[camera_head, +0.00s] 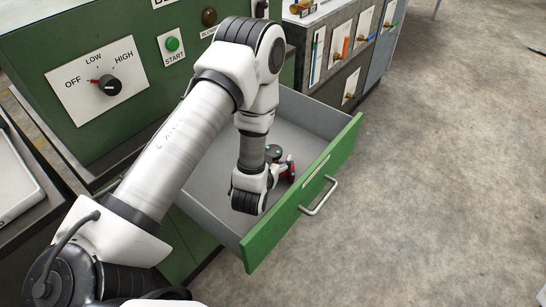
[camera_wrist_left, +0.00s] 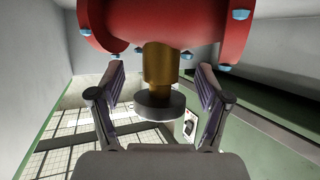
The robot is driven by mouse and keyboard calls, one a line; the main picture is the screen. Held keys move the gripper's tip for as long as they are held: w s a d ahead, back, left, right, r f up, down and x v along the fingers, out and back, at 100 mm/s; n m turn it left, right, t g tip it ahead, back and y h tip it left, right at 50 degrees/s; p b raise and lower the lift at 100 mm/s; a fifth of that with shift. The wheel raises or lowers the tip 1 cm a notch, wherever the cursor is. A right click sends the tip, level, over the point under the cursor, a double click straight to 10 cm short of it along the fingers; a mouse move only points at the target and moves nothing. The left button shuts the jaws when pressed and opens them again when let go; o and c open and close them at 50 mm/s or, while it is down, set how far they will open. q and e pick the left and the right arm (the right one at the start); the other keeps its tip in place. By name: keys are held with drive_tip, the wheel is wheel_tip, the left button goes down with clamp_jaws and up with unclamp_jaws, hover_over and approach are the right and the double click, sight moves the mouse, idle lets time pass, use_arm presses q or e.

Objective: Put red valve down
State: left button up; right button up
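The red valve (camera_wrist_left: 165,22) fills the top of the left wrist view, with blue bolts on its flanges. Its brass stem (camera_wrist_left: 160,64) and grey round knob (camera_wrist_left: 160,104) point toward my left gripper (camera_wrist_left: 158,88). The two fingers stand apart on either side of the stem and knob, with visible gaps on both sides. In the head view a small red part of the valve (camera_head: 291,169) shows inside the open drawer (camera_head: 215,158), beside my left wrist. My left gripper's fingers are mostly hidden there by the wrist. My right gripper is not in view.
The drawer's green front (camera_head: 305,195) with a metal handle (camera_head: 318,196) stands pulled out from the green cabinet (camera_head: 40,60). A dial panel (camera_head: 98,80) is on the cabinet. Grey drawer walls rise close around my left gripper. Open floor (camera_head: 450,180) lies at right.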

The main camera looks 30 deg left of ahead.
use_arm(q)
drive_tip(key=shift+r, duration=0.2)
drive_tip(key=shift+s+d, duration=0.1)
drive_tip(key=shift+s, duration=0.25)
drive_tip(key=v, duration=0.6)
drive_tip(key=shift+s+r, duration=0.3)
drive_tip(key=shift+d, duration=0.15)
idle(0.4)
